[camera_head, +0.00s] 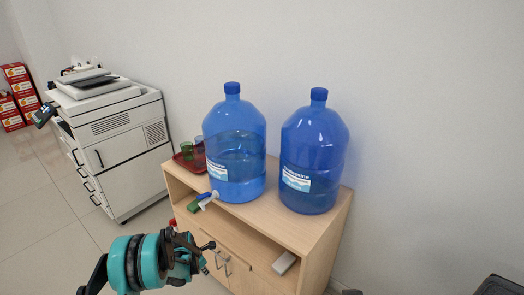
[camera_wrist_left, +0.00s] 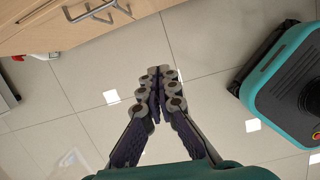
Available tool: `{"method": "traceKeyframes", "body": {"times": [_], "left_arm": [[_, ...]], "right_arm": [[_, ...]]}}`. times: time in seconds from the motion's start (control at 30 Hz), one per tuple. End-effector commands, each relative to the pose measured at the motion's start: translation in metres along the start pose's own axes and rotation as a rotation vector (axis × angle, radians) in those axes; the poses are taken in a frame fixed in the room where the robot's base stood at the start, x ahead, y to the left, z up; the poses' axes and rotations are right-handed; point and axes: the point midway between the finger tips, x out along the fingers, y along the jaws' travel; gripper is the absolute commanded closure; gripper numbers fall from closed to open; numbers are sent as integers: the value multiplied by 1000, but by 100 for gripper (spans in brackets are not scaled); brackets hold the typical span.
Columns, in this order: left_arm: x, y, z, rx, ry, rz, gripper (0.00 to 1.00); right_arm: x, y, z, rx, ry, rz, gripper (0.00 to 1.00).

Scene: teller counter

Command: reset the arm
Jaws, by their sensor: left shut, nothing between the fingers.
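My left arm, teal and black, comes in at the lower left of the head view. Its gripper (camera_head: 207,247) is in front of the wooden cabinet, below the top. In the left wrist view the left gripper's fingers (camera_wrist_left: 160,74) meet at their tips, shut and empty, above the tiled floor. My right gripper does not show in either view.
A red tray (camera_head: 188,161) with cups stands behind. A printer (camera_head: 112,140) stands left. The tiled floor (camera_head: 40,215) at left is clear.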

Motion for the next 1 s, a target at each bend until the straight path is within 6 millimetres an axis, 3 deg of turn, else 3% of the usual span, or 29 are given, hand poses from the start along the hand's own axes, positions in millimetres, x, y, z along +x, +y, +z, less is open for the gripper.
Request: {"method": "traceKeyframes", "body": {"times": [0.27,0.47,0.7,1.0], "left_arm": [[-57,-4,14,199,-7,37,100],[-119,-16,25,439,-9,82,100],[-223,-57,24,898,15,171,100],[-317,-129,-8,1497,102,286,100]], "right_arm": [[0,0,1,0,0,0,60],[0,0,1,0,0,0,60],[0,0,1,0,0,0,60],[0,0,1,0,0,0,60]]}}
